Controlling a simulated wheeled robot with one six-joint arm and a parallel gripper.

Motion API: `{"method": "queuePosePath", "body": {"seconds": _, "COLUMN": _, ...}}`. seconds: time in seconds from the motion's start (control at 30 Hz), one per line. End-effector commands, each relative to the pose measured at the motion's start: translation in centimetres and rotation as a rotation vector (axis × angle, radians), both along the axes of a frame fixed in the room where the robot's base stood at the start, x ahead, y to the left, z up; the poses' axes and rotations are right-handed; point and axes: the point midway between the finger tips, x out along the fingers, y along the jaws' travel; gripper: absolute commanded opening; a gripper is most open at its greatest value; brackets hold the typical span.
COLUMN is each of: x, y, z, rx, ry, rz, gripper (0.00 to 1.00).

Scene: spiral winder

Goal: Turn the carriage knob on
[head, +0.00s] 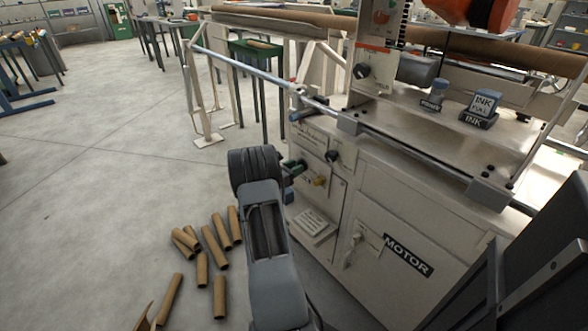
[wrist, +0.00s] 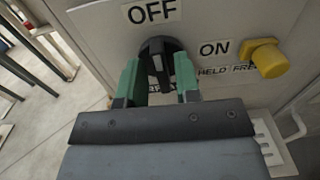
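In the wrist view a black round knob (wrist: 164,47) with a raised bar sits on the pale panel. A pale mark on the bar faces up, towards the OFF label (wrist: 151,11). The ON label (wrist: 215,48) is to the knob's right. My gripper (wrist: 160,82) has its green fingers on either side of the bar, with a gap between them; contact with it cannot be made out. The caption below the knob is mostly hidden by the fingers. In the head view my gripper (head: 294,168) is at the machine's left end panel, and this knob is hidden there.
A yellow knob (wrist: 268,59) projects close to the right, beside a partly hidden "HELD FREE" label. Another black knob (head: 332,156) is higher on the machine. A MOTOR panel (head: 408,255) is to the right. Cardboard tubes (head: 214,247) lie on the floor at left.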

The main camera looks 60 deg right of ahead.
Motion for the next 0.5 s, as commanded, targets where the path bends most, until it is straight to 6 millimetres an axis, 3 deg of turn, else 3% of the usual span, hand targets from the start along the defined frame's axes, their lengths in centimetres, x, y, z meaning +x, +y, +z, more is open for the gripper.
{"method": "queuePosePath", "body": {"seconds": 0.3, "x": 0.03, "y": 0.02, "z": 0.02, "rx": 0.0, "ry": 0.0, "rz": 0.001, "gripper": 0.0}}
{"method": "queuePosePath", "body": {"seconds": 0.5, "x": 0.12, "y": 0.29, "z": 0.02, "rx": -0.002, "ry": -0.002, "rz": 0.002, "gripper": 0.0}}
